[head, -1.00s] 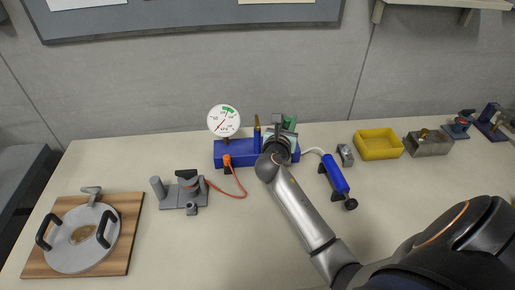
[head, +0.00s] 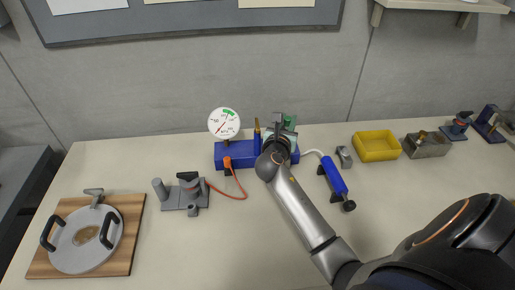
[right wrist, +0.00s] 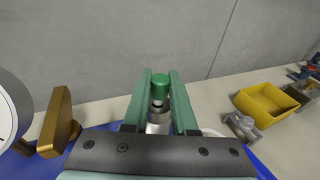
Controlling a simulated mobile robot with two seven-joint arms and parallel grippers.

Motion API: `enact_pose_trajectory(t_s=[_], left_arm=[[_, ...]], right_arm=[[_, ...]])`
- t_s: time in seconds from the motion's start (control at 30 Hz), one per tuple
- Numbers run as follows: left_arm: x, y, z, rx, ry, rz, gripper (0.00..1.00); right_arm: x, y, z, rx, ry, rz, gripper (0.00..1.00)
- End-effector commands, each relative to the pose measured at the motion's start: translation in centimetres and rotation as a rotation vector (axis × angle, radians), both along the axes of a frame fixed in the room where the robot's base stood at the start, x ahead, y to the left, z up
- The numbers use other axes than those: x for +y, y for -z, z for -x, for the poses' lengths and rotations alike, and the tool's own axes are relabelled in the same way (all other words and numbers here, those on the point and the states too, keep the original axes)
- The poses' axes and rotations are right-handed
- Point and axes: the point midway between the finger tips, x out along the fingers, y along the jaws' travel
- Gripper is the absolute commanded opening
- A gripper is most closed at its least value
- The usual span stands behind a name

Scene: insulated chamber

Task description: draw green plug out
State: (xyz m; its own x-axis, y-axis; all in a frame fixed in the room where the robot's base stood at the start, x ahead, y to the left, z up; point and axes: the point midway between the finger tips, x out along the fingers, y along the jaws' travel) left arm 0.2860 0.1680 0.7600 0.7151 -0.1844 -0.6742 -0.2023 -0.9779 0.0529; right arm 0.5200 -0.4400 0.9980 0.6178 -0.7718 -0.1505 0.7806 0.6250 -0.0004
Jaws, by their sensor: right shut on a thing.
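The green plug (right wrist: 160,84) shows between the two green fingers of my right gripper (right wrist: 161,76) in the right wrist view. A pale stem shows below its cap, above a silvery cylinder (right wrist: 158,117). In the head view the plug (head: 290,121) is partly hidden behind my right gripper (head: 280,130), at the right end of the blue block (head: 236,149). My right gripper is shut on the plug. I cannot tell how deep the stem sits. My left gripper is not in view.
A dial gauge (head: 224,122) and a brass-coloured piece (right wrist: 60,119) stand left of the gripper. A blue pump-like cylinder (head: 334,175), a grey bracket (head: 344,156) and a yellow tray (head: 376,155) are to the right. The front of the table is mostly clear.

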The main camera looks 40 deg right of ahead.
Motion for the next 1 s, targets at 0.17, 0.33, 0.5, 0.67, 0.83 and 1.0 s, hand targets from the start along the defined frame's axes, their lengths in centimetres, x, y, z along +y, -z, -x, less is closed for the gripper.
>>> enact_pose_trajectory(t_s=[0.17,0.33,0.5,0.67,0.83,1.0], left_arm=[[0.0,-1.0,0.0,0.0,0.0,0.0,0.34],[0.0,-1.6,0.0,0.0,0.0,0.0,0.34],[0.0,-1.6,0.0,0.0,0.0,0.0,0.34],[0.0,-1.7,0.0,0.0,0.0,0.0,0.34],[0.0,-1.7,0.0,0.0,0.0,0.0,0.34],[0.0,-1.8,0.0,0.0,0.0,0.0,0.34]], right_arm=[[0.0,-0.8,0.0,0.001,0.0,0.002,0.0],[0.0,-1.4,0.0,0.001,0.0,0.002,0.0],[0.0,-1.8,0.0,-0.002,0.0,0.001,0.0],[0.0,-2.5,0.0,-0.001,0.001,0.002,0.0],[0.0,-3.2,0.0,-0.001,0.0,0.002,0.0],[0.0,-3.6,0.0,-0.001,-0.001,0.001,0.0]])
